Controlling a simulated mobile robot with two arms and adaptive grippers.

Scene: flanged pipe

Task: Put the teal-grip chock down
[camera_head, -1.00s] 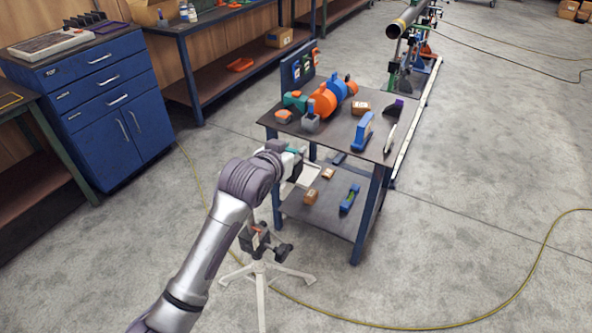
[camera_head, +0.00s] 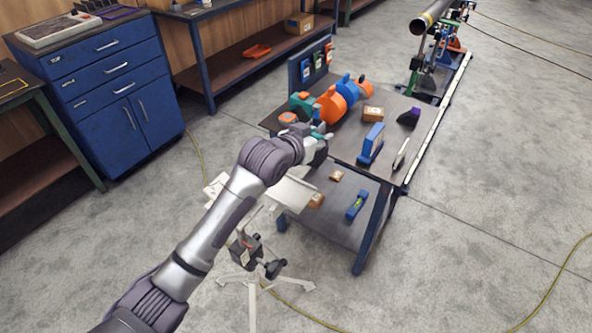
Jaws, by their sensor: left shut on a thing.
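My left gripper (camera_head: 320,143) reaches in from the lower left and is over the left edge of the work table (camera_head: 345,146). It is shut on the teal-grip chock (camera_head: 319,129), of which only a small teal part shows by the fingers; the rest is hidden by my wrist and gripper. I cannot tell whether the chock touches the table top. My right gripper is not in view.
A tripod stand (camera_head: 252,268) is near my arm. The table top's front middle is clear.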

